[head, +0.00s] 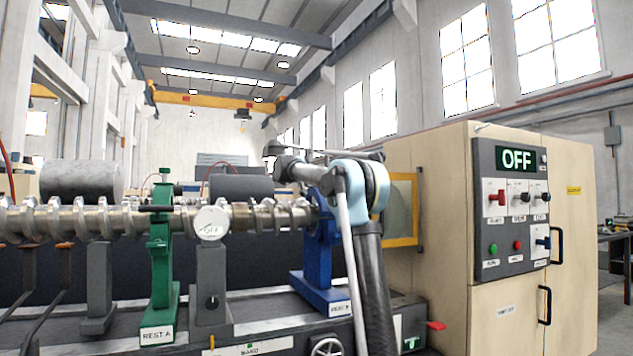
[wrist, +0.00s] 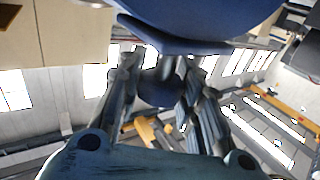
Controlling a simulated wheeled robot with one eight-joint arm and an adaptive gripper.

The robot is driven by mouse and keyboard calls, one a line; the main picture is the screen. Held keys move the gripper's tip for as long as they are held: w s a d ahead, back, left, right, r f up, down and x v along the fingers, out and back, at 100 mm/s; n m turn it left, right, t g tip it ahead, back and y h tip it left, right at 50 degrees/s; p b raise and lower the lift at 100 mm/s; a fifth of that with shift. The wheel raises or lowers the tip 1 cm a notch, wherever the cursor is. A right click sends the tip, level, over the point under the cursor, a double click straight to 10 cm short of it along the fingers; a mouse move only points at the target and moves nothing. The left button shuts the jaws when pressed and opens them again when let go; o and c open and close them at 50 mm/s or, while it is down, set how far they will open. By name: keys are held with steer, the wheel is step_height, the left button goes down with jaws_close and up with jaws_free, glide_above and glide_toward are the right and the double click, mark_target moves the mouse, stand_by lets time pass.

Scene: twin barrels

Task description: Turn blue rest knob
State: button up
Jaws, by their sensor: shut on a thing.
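The blue rest (head: 325,285), labelled REST B, stands on the machine bed to the right of centre in the head view. My arm covers its upper part, and its knob is hidden there. In the wrist view, a large blue body (wrist: 205,20) fills the top, and a rounded dark blue piece, seemingly the blue rest knob (wrist: 161,93), lies between the fingers. My gripper (wrist: 160,68) is shut on it; the exact contact is hard to make out. In the head view, my wrist is above and beside the blue rest.
A long shaft (head: 90,220) runs through the green rest (head: 160,265), left of the blue one. A grey post with a round disc (head: 211,223) stands between them. A beige cabinet with a control panel (head: 512,210) reading OFF is close on the right.

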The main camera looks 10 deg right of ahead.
steer(key=o, duration=1.1)
steer(key=shift+a, duration=0.1)
steer(key=v, duration=1.1)
steer(key=shift+s+a, duration=0.25)
steer(key=shift+a, duration=0.05)
